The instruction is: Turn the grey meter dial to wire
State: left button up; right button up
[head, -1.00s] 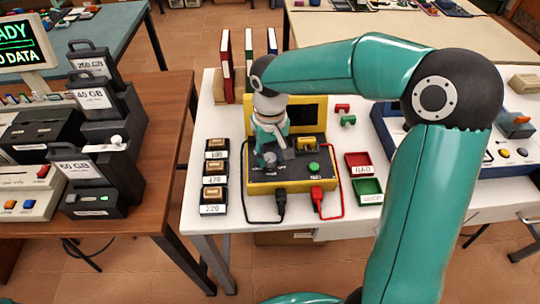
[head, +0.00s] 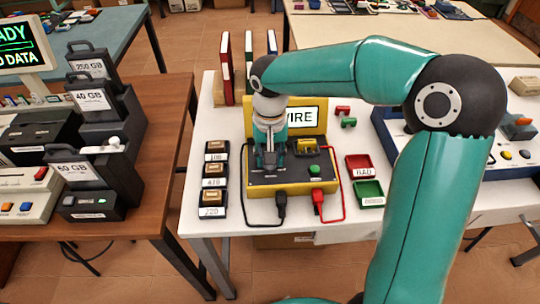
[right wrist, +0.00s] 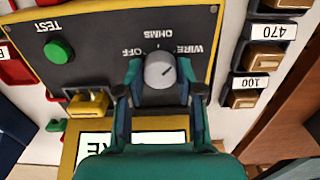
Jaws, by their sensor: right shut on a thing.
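The meter (head: 290,188) is a yellow case with a dark panel on the white table. Its raised screen (head: 304,116) is lit and reads WIRE, partly covered by my arm in the head view. In the right wrist view the round grey dial (right wrist: 160,70) sits among the upside-down labels OFF, OHMS and WIRE (right wrist: 188,49). Its light pointer mark is turned toward the WIRE side. My right gripper (right wrist: 161,82) is shut on the dial, one finger on each side. It also shows from above in the head view (head: 271,165). My left gripper is out of view.
A green TEST button (head: 315,170) and a brass part (head: 306,147) are on the panel. Black (head: 280,205) and red (head: 317,202) plugs are at the front. Labelled blocks (head: 214,175) stand left; red (head: 359,166) and green (head: 368,193) trays stand right.

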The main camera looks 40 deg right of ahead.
jog(key=shift+w, duration=0.1)
jog(key=o, duration=1.2)
jog(key=shift+c, duration=0.2)
notch_tip(320, 180, up, 12)
